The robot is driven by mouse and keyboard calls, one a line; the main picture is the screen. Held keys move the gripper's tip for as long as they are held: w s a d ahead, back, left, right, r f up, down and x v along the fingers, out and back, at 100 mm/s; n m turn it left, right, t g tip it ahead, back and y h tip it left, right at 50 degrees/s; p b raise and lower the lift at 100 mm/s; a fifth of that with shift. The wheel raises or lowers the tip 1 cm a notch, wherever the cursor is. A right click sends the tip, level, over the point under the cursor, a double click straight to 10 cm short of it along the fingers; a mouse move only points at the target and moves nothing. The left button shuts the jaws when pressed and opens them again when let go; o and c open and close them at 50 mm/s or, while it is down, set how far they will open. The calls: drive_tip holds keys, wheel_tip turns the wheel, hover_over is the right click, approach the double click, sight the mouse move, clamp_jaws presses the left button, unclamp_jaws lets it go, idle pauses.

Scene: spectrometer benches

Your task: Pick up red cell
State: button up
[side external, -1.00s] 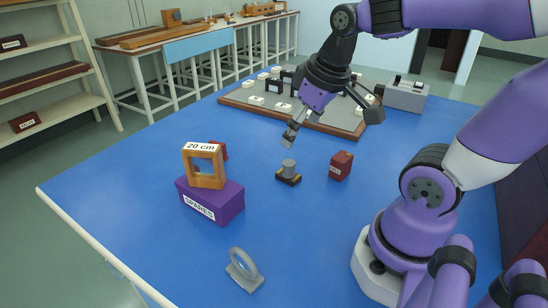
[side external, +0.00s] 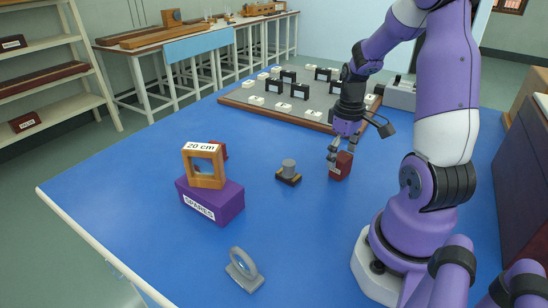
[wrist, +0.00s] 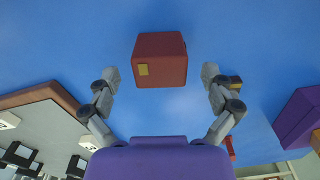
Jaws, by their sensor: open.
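A dark red box-shaped cell (side external: 341,167) with a small label stands on the blue table, right of the middle. In the wrist view the red cell (wrist: 162,60) lies between and just beyond my fingertips, its yellow patch facing up. My gripper (side external: 340,147) points down right above the cell, fingers spread. In the wrist view my gripper (wrist: 160,74) is open, with a gap on each side of the cell. Whether the fingertips reach below its top is hard to tell. Another small red object (side external: 224,151) is mostly hidden behind the wooden 20 cm frame.
A small grey post on a dark base (side external: 288,173) stands left of the cell. Further left, a purple SPARES box (side external: 226,205) carries the wooden frame (side external: 205,166). A ring stand (side external: 243,271) is in front. A grey board (side external: 240,98) with several parts lies behind.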

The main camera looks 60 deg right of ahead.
sight(343, 156)
drive_tip(key=shift+f, duration=1.55)
drive_tip(key=c, duration=1.3)
drive_tip(key=shift+c, duration=0.2)
drive_tip(key=shift+r, duration=0.1)
